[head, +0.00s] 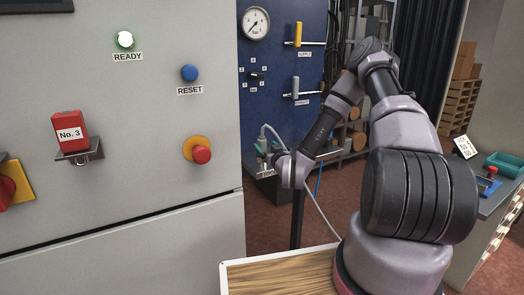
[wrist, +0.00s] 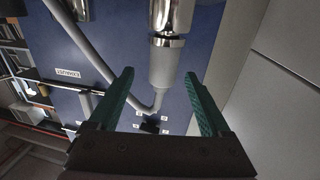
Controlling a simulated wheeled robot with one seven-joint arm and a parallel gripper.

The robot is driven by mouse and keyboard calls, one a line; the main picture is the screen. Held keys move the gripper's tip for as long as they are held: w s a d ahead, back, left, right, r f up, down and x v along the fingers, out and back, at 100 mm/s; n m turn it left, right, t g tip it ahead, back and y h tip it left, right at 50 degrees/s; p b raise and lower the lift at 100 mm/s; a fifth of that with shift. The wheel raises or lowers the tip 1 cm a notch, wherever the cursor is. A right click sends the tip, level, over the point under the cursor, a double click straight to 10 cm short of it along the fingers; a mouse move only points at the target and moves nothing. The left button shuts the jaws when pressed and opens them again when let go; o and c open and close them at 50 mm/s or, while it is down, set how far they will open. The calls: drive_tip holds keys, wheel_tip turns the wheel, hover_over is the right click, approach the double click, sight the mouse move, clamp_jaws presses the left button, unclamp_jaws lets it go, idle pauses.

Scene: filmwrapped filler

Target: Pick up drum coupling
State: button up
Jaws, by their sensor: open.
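In the wrist view, a coupling with a polished metal end (wrist: 171,18) and a grey sleeve (wrist: 163,66) shows between the fingers of my gripper (wrist: 159,76). A grey hose (wrist: 88,50) loops from its lower end up to the left. I cannot tell from any marking that it is the drum coupling. My gripper is open; its two green fingers stand on either side of the sleeve, with visible gaps. A second metal fitting (wrist: 78,8) is cut off at the top. In the head view the arm's end hides much of the couplings at the dark holder (head: 266,182).
A blue panel (head: 277,60) with a gauge (head: 255,23) and valve handles stands behind. A grey cabinet (head: 120,130) with buttons fills the left. A wooden-topped surface (head: 275,275) is in front. A bench (head: 490,195) with a green tray (head: 506,164) is at right.

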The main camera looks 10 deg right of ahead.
drive_tip(key=w, duration=0.2)
drive_tip(key=w+a, duration=0.1)
drive_tip(key=w, duration=0.4)
drive_tip(key=shift+a, duration=0.25)
clamp_jaws()
